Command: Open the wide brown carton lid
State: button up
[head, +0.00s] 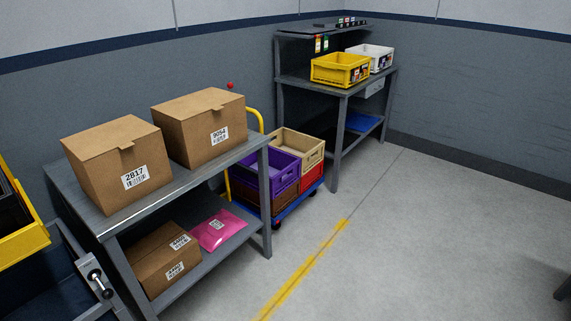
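Two brown cartons stand side by side on the top of a grey metal bench (180,190) at the left. The nearer carton (108,165) has a label reading 2817. The farther carton (197,128) has a white label and looks somewhat wider, though I cannot tell for sure which one is the wide carton. Both lids are shut, each with a small tab hanging over the front edge. My gripper is not in view.
The lower shelf holds another brown carton (163,258) and a pink package (217,230). Beyond is a trolley with purple (274,171) and tan crates (298,147). A yellow bin (24,232) is at the left edge. The floor (400,250) right of the bench is open.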

aim_at(186, 107)
jog(key=u, duration=0.1)
jog(key=i, duration=0.95)
jog(key=z, duration=0.05)
